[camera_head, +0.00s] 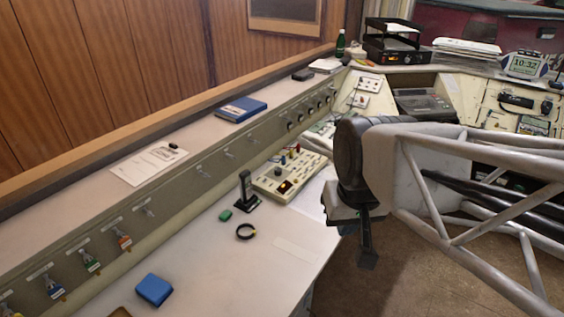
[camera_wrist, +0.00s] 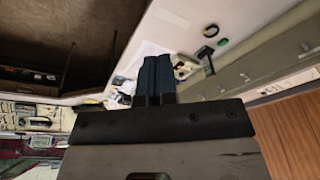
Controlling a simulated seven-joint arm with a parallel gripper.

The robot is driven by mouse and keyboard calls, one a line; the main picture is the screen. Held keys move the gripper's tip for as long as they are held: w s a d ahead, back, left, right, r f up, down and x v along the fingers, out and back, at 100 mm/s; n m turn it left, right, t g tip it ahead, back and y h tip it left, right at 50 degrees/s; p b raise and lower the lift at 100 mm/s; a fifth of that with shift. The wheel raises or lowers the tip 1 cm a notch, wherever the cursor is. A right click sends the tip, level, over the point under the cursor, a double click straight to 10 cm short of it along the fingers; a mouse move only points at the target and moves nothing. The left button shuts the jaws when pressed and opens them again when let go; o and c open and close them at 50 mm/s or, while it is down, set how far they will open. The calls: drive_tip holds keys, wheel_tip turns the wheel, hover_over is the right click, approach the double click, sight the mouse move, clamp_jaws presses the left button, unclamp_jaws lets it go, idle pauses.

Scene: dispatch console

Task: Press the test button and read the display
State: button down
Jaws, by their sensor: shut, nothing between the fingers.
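A cream control box (camera_head: 268,181) with several small buttons, knobs and a small dark display (camera_head: 286,187) lies on the lower desk in the head view. The display's reading is too small to make out, and I cannot tell which button is the test button. My gripper (camera_head: 368,258) hangs to the right of the box, past the desk's edge, pointing down and apart from it. In the wrist view my gripper (camera_wrist: 156,62) has its two dark fingers side by side, shut and empty. Part of the box (camera_wrist: 184,71) shows beside the fingers there, partly hidden.
A black joystick (camera_head: 246,190), a green block (camera_head: 225,215), a black ring (camera_head: 245,232) and a blue box (camera_head: 154,290) stand on the lower desk. Keys with tags hang along the ledge's front. A blue book (camera_head: 241,109) lies on the ledge.

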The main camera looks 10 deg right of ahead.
drive_tip(key=w+a+m+y, duration=0.2)
drive_tip(key=w+m+y, duration=0.1)
drive_tip(key=w, duration=1.2)
drive_tip(key=m+t+y, duration=0.2)
drive_tip(key=m+y, duration=0.3)
drive_tip(key=m, duration=0.7)
hover_over(296, 181)
wheel_tip(296, 181, down, 22)
drive_tip(key=shift+s+t+h, duration=0.1)
drive_tip(key=shift+t+h, duration=0.2)
drive_tip(key=shift+f, duration=0.1)
drive_tip(key=shift+f, duration=4.25)
drive_tip(key=shift+f, duration=0.55)
